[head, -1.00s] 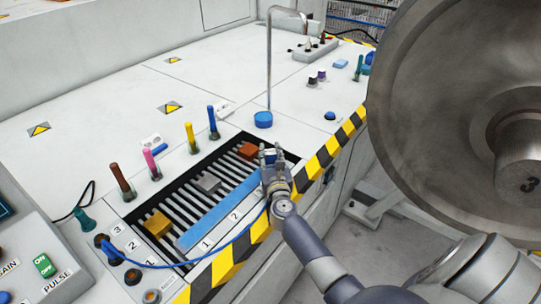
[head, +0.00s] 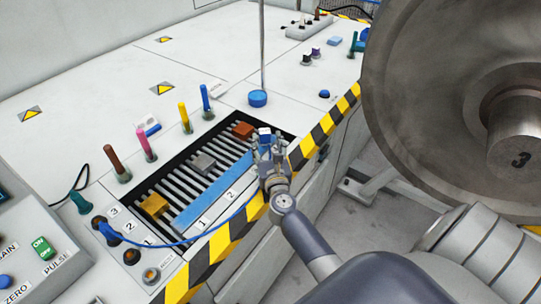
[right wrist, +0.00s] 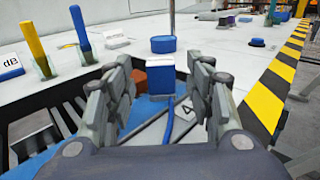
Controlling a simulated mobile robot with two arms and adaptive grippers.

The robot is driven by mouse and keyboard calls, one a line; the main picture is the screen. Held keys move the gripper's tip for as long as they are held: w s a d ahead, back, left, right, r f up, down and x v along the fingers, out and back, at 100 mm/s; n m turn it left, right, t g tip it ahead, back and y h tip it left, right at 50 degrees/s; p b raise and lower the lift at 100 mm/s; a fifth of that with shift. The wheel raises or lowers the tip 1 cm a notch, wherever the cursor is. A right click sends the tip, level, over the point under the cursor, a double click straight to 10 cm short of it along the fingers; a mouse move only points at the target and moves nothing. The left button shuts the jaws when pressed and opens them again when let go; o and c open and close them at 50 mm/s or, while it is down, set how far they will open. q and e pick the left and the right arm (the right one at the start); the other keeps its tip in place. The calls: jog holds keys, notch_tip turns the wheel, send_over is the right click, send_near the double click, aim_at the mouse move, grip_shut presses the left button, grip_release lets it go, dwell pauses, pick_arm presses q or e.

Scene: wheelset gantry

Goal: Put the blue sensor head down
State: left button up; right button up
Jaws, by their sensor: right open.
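The blue sensor head (head: 264,133), a small blue block with a pale top, is at the far end of the blue strip (head: 206,203) on the slotted tray. My right gripper (head: 267,148) is over that end of the tray. In the right wrist view the sensor head (right wrist: 160,76) shows between the open fingertips of the right gripper (right wrist: 160,88), with visible gaps on both sides. A blue cable (head: 200,236) runs from a socket at the tray's near end towards the gripper. Whether the head's underside touches the strip is hidden. My left gripper is out of view.
A yellow block (head: 153,205), a grey block (head: 203,163) and an orange-brown block (head: 243,130) sit on the tray's bars. Several coloured pegs stand left of it. A blue round cup (head: 258,98) is just beyond. A large wheel (head: 440,90) fills the right side.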

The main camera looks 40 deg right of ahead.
jog(key=v, duration=0.6)
jog(key=shift+s+a, duration=0.15)
jog(key=shift+s, duration=0.25)
